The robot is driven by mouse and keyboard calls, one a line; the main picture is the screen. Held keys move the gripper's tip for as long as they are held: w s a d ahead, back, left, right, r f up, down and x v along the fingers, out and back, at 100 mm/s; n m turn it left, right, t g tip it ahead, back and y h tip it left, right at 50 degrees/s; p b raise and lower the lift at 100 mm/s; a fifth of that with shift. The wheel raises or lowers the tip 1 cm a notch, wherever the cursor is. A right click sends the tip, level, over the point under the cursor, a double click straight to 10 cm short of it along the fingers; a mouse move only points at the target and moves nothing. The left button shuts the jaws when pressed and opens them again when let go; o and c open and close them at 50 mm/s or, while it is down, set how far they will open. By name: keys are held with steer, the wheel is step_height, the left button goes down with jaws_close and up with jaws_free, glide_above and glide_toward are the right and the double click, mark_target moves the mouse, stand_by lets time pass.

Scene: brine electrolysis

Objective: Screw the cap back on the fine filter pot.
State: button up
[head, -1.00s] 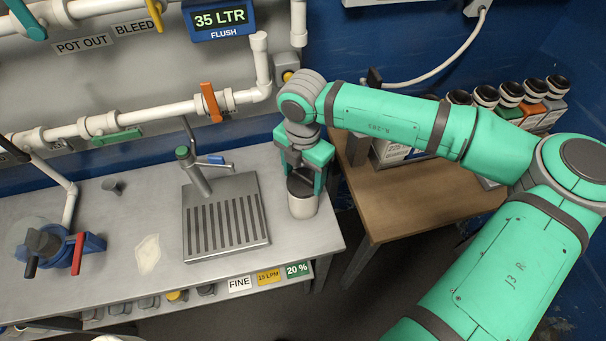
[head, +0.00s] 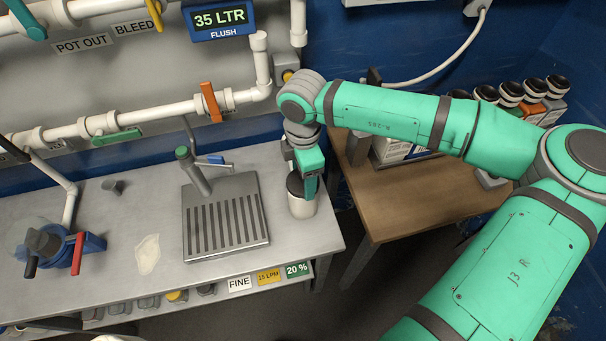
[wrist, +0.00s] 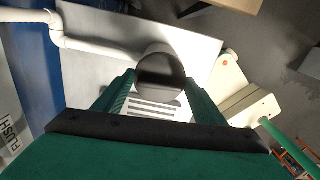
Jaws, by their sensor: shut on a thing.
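A pale cylindrical pot (head: 302,207) with a dark cap (head: 294,185) stands upright at the right end of the steel bench. My gripper (head: 304,184) points down over it, with its fingers around the cap. In the wrist view, the dark cap (wrist: 160,86) sits between the two green fingers, and my gripper (wrist: 158,90) is shut on it. One finger hides part of the cap in the head view. Whether the cap's thread is engaged cannot be seen.
A slotted drain tray (head: 225,217) with a tap lies left of the pot. A blue fitting with a red handle (head: 77,252) is at far left. White pipes (head: 150,117) run behind. A wooden table (head: 410,197) stands right, past a gap.

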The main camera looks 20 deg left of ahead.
steer(key=shift+a, duration=0.25)
steer(key=m, duration=0.6)
steer(key=o, duration=1.3)
steer(key=shift+d, duration=0.1)
steer(key=shift+c, duration=0.2)
steer(key=shift+r, duration=0.1)
steer(key=shift+d+r, duration=0.1)
steer(key=shift+r, duration=2.05)
